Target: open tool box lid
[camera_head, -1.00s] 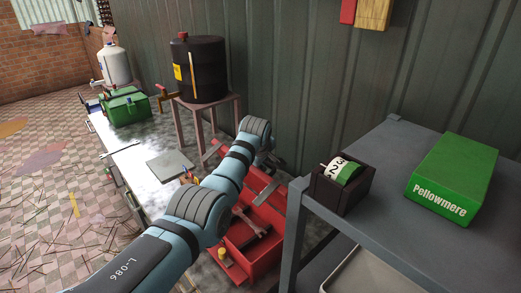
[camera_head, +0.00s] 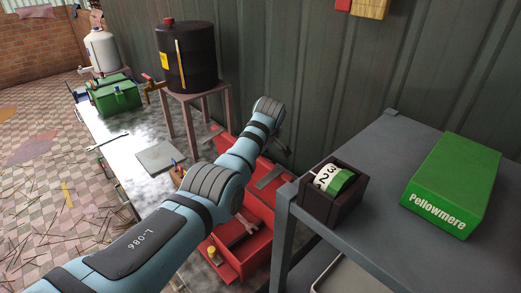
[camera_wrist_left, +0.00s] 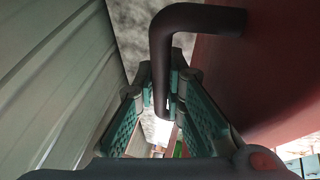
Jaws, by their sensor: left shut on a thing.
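The red tool box (camera_head: 262,238) stands on the floor or low bench between the workbench and the grey shelf. Its inside is in view, with a wrench (camera_head: 243,229) across it. The red lid (camera_head: 273,170) stands raised at the back, near the wall, partly hidden by my left arm. In the left wrist view the lid's red face (camera_wrist_left: 275,70) fills the right side. A dark bent handle (camera_wrist_left: 198,18) comes out of it and runs down between the fingers of my left gripper (camera_wrist_left: 165,100), which is shut on it. My right gripper is not in view.
A corrugated wall (camera_head: 310,70) rises close behind the lid. The grey shelf (camera_head: 400,190) at right bears a green box (camera_head: 455,180) and a number dial (camera_head: 333,180). A dark barrel (camera_head: 188,57) on a stand and a green box (camera_head: 117,97) are at left.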

